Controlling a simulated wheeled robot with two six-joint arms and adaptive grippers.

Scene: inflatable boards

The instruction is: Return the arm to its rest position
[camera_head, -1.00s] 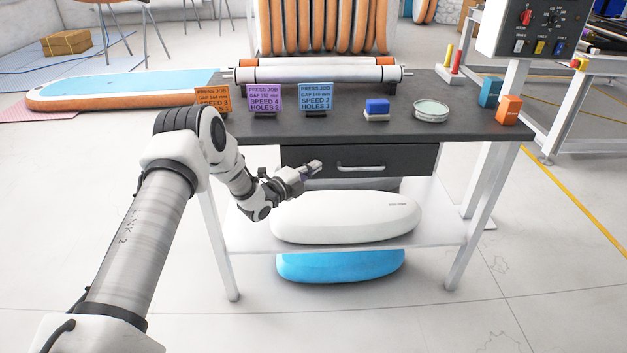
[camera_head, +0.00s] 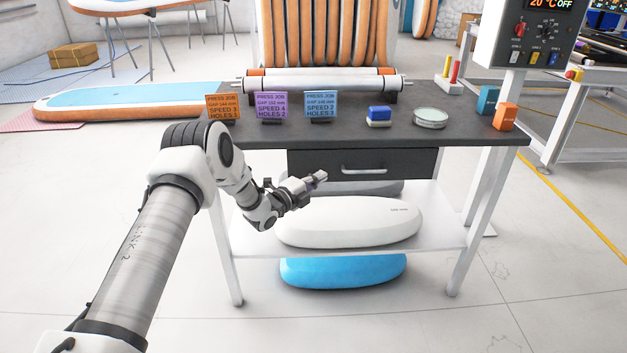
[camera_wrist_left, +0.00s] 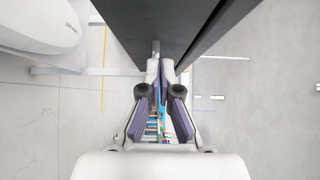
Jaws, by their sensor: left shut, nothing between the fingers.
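My left arm comes in from the left in the head view. Its gripper (camera_head: 318,178) is in front of the workbench, just left of the drawer handle (camera_head: 363,170) and above the white board on the lower shelf. The left wrist view shows the gripper (camera_wrist_left: 165,68) with its fingers together and nothing between them. The dark drawer (camera_head: 405,163) looks shut in the head view. In the wrist view the dark bench and drawer edges lie close beyond the fingertips; I cannot tell whether they touch. My right gripper is not in view.
On the bench top (camera_head: 450,133) stand job cards, a blue stamp-like block (camera_head: 379,113), a round dish (camera_head: 430,118) and rollers (camera_head: 320,83). A white board (camera_head: 350,222) lies on the lower shelf, a blue one (camera_head: 343,271) beneath. The floor in front is clear.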

